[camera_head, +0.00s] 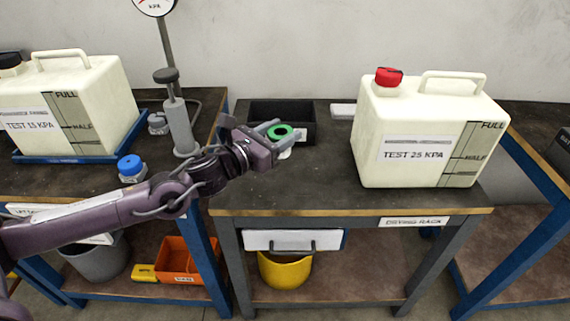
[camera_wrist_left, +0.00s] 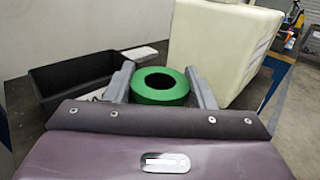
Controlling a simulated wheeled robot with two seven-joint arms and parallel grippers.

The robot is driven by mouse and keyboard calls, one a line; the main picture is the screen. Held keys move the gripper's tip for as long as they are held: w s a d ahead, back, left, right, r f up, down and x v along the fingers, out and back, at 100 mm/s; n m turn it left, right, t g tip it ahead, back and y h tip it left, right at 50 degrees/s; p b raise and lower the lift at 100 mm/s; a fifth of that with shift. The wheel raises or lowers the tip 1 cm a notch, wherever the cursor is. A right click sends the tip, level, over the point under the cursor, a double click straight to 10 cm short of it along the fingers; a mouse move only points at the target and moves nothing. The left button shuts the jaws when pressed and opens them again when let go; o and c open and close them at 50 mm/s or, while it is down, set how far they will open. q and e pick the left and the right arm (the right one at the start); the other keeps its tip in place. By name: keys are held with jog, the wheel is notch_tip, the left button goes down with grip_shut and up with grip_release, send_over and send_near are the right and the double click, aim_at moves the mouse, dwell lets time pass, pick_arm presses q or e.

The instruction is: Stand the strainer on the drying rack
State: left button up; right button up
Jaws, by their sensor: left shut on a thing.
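My left gripper (camera_head: 279,131) is shut on a green ring-shaped thing (camera_head: 271,137), which looks like the strainer. In the left wrist view the green ring (camera_wrist_left: 160,98) sits between the two grey fingers, its dark round opening facing up. It is held above the middle table (camera_head: 300,190), in front of a black open bin (camera_head: 256,113). A label reading "DRYING RACK" (camera_head: 414,222) is on this table's front edge. I cannot tell which object is the rack itself. A small white piece shows just below the ring, partly hidden. My right gripper is not in view.
A large jug "TEST 25 KPA" (camera_head: 425,135) with a red cap stands on the table's right. The left table holds another jug (camera_head: 70,105), a gauge stand (camera_head: 178,125) and a blue-capped jar (camera_head: 131,170). Bare tabletop lies in front of the bin.

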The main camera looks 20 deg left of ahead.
pick_arm(q)
notch_tip(320, 180, down, 9)
jog(key=shift+f+b, duration=0.1)
jog(key=shift+b, duration=0.25)
jog(key=shift+f, duration=0.1)
jog(key=o, duration=1)
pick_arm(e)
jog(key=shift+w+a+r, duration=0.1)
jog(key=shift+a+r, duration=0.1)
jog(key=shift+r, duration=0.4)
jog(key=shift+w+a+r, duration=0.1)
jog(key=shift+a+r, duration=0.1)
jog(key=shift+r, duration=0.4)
pick_arm(q)
jog(key=shift+o, duration=0.2)
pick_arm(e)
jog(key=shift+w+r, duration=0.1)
pick_arm(q)
jog(key=v, duration=1.1)
jog(key=shift+s+a, duration=0.1)
jog(key=shift+s, duration=0.3)
jog(key=shift+a, duration=0.1)
